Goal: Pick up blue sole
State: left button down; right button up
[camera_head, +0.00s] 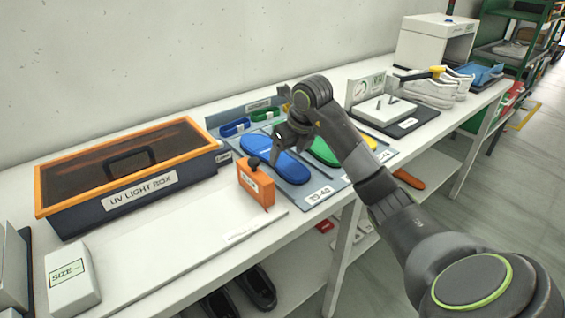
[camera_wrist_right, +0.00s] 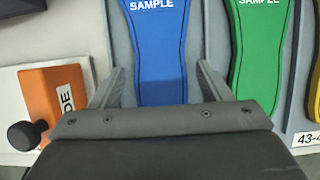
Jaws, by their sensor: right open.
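The blue sole (camera_head: 275,162) lies flat on a grey sample board (camera_head: 327,189) on the white bench. It also shows in the right wrist view (camera_wrist_right: 160,55), marked "SAMPLE". My right gripper (camera_head: 289,136) is above the far part of the blue sole. In the right wrist view my right gripper (camera_wrist_right: 160,82) is open, with one finger on each side of the sole. The sole's near end is hidden behind the gripper body. I cannot tell the gap between the fingers and the board. My left gripper is not in view.
A green sole (camera_wrist_right: 257,50) lies right of the blue one. An orange block with a black knob (camera_head: 255,187) stands close at the left. A UV light box (camera_head: 130,172) is farther left. A white device (camera_head: 386,106) stands right of the board.

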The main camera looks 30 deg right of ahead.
aim_at(283, 160)
jog(key=shift+x, duration=1.5)
jog(key=shift+w+r, duration=0.1)
jog(key=shift+c, duration=0.4)
jog(key=c, duration=0.8)
notch_tip(283, 160, up, 10)
jog(key=p, duration=0.1)
jog(key=shift+p, duration=0.35)
